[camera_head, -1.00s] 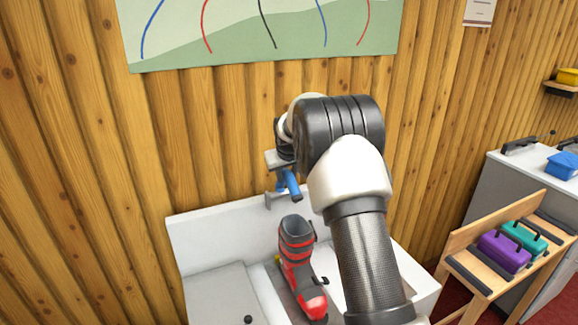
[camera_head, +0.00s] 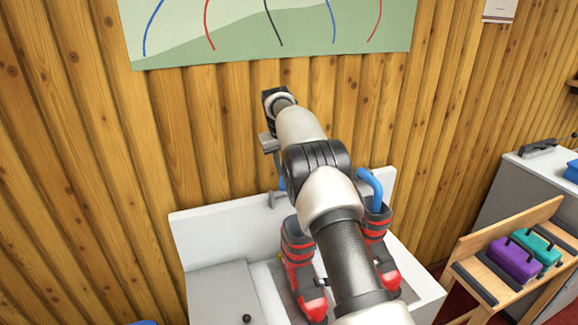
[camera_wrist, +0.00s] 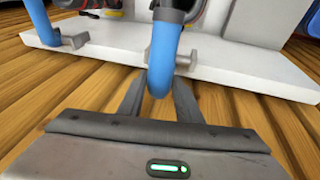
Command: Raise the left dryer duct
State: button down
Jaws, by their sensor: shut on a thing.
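The left dryer duct is a blue bent tube (camera_head: 281,172) at the back of the white dryer, partly hidden by my arm in the head view. In the wrist view its blue bend (camera_wrist: 163,50) lies between the fingers of my gripper (camera_wrist: 157,85), which is shut on it. My gripper (camera_head: 269,143) is above the dryer's back panel in the head view; its fingertips are hard to see there. The duct's far end meets a dark shape in the wrist view; I cannot tell whether it sits inside the left boot (camera_head: 298,248).
A second blue duct (camera_head: 371,186) bends over the right red-and-grey boot (camera_head: 386,262). The white dryer (camera_head: 222,228) has a small grey bracket (camera_head: 277,199) on its back panel. A wooden rack (camera_head: 500,250) with purple and teal cases stands right. The plank wall is close behind.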

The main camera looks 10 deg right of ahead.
jog(key=shift+w+d, duration=0.1)
jog(key=shift+d, duration=0.35)
jog(key=c, duration=1.4)
grip_release()
jog(key=shift+d, duration=0.1)
jog(key=shift+a, duration=0.25)
jog(key=v, duration=1.7)
jog(key=shift+a+r, duration=0.1)
